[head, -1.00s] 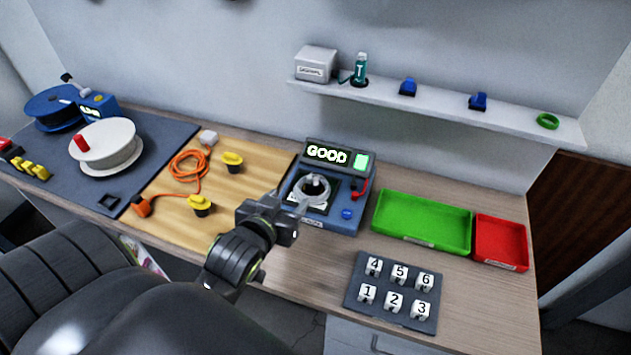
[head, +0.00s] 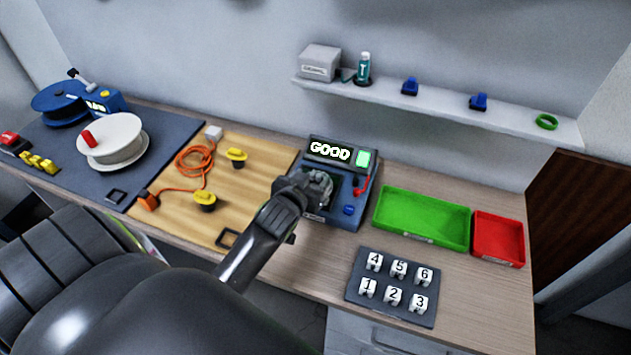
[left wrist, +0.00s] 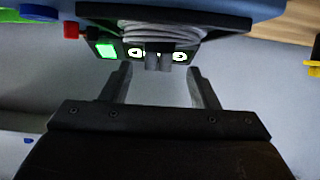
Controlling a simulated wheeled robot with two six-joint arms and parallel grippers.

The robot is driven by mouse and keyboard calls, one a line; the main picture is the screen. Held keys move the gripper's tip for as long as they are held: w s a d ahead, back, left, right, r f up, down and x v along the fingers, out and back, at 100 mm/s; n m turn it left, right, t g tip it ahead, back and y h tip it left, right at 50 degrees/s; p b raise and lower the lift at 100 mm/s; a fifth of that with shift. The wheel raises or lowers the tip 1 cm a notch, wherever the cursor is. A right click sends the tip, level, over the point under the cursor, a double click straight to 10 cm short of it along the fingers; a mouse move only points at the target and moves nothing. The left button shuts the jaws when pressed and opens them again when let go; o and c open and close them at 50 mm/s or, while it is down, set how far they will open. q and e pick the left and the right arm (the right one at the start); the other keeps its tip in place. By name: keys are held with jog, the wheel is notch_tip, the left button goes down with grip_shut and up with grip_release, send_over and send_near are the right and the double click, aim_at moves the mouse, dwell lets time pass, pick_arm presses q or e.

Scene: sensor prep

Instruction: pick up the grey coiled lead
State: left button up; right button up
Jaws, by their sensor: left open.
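The grey coiled lead (left wrist: 160,35) sits on the blue tester (head: 350,212), whose screen reads GOOD beside a lit green square. In the left wrist view the coil is at the top centre, with its bound part hanging between my fingertips. My left gripper (head: 318,180) is over the tester's nest and hides most of the coil in the head view. In the left wrist view my left gripper (left wrist: 160,85) is open, one finger on each side of the coil's bound part. I cannot tell whether the fingers touch it. My right gripper is not in view.
A green tray (head: 420,240) and a red tray (head: 498,262) lie right of the tester. A numbered block rack (head: 395,318) stands in front. Left are a wooden board (head: 230,215) with an orange lead (head: 195,160) and a white spool (head: 112,160). A shelf (head: 440,101) runs above.

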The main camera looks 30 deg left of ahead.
aim_at(314, 178)
pick_arm(q)
jog(key=shift+x, duration=1.65)
jog(key=shift+s+d+f, duration=0.1)
jog(key=c, duration=1.1)
